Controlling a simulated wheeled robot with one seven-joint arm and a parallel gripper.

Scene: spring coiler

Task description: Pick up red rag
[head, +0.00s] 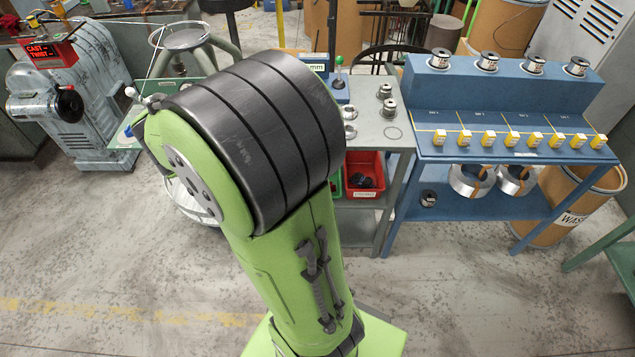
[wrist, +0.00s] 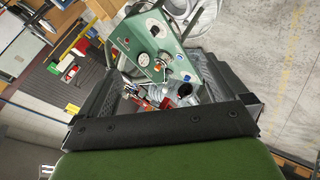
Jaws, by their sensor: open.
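I cannot make out a red rag for certain in either view. In the wrist view, small red items (wrist: 166,103) show among a cluttered group of objects between my fingers, too small to tell what they are. My gripper (wrist: 162,76) is open, its two dark fingers spread left and right with the green machine panel (wrist: 150,38) beyond them. I see nothing held. In the head view my large green arm covers the middle of the scene and hides my gripper and part of the bench behind it.
A blue bench (head: 470,180) with spools and several yellow-and-white blocks stands at the right. A grey table has a red bin (head: 364,194) on its lower shelf. A waste drum (head: 565,215) stands behind the blue bench. A red display (head: 50,52) tops a machine at left. Front floor is clear.

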